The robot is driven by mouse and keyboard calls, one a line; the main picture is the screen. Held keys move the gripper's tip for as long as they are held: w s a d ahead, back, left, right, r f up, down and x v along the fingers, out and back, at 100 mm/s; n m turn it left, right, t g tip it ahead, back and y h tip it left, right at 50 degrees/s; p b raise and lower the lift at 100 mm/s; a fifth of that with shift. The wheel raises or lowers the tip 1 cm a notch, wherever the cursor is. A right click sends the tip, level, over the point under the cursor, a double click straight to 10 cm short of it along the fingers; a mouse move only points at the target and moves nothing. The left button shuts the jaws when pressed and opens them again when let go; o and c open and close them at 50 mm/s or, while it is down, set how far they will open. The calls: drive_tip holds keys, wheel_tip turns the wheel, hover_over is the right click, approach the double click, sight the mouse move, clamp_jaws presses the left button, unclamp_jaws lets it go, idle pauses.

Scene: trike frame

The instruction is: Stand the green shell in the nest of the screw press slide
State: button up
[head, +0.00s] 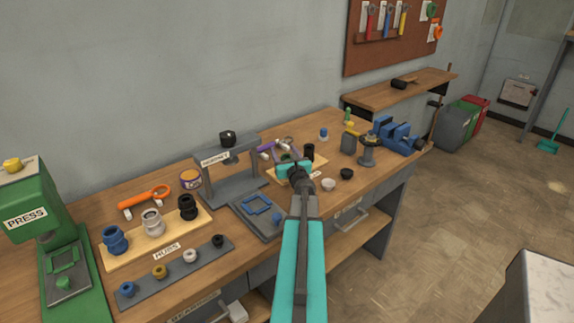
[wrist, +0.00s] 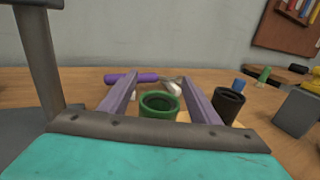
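The green shell (wrist: 159,106) is a short open-topped cup standing upright between the two purple fingers in the wrist view. My gripper (wrist: 158,82) is open, with a gap on each side of the shell. In the head view my gripper (head: 283,154) is over the far part of the bench, and its teal body hides most of the shell there. The grey press frame (head: 232,186) with a black knob stands to its left; its label is only partly readable. Its grey slide plate (head: 240,218) extends in front, carrying an empty blue square nest (head: 257,205).
A green press (head: 30,190) stands far left. A board of hubs (head: 187,220) and a grey strip of small rings (head: 200,262) lie along the front. A dark cup (wrist: 228,104) stands right of the shell. A blue vise (head: 397,137) is farther right.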

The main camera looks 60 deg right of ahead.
drive_tip(key=c, duration=1.3)
drive_tip(key=shift+r, duration=0.15)
drive_tip(key=shift+c, duration=0.2)
